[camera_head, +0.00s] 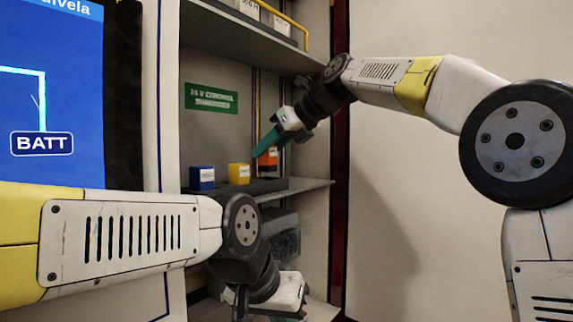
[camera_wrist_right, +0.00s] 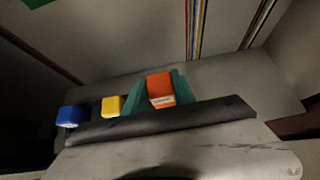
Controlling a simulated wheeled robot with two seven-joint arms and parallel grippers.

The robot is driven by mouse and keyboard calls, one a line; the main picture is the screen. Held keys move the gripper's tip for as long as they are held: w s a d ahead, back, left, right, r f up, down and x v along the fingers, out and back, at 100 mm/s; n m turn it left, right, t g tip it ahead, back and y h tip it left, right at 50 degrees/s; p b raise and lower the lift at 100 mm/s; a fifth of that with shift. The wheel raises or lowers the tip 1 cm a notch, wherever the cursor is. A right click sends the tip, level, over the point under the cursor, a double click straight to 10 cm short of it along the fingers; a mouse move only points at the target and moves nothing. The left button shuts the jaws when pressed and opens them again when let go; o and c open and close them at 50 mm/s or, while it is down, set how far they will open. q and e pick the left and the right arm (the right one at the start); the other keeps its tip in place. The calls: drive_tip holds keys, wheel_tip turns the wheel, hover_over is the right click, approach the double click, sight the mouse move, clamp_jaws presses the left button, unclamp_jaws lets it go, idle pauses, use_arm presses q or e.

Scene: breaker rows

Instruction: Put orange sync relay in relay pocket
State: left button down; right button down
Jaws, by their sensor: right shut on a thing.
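The orange sync relay (camera_head: 267,164) is at the right end of the row on the cabinet shelf. In the right wrist view the orange relay (camera_wrist_right: 160,90) sits between the two green fingers of my right gripper (camera_wrist_right: 159,97). My right gripper (camera_head: 268,146) is shut on it, behind the dark front rail (camera_wrist_right: 165,121). Whether its base is fully seated in a pocket is hidden by the rail. My left gripper (camera_head: 290,312) is low at the bottom of the head view, its fingertips mostly cut off, so its opening is unclear.
A yellow relay (camera_head: 239,174) and a blue relay (camera_head: 202,178) stand left of the orange one. A green label plate (camera_head: 211,98) is on the back wall. An upper shelf (camera_head: 240,38) hangs above, and a lit blue screen (camera_head: 50,90) is at left.

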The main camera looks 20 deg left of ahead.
sight(274, 159)
drive_tip(key=shift+w+f, duration=0.2)
drive_tip(key=shift+f, duration=1.6)
drive_tip(key=c, duration=1)
unclamp_jaws()
drive_tip(key=shift+f, duration=0.15)
drive_tip(key=shift+c, duration=0.2)
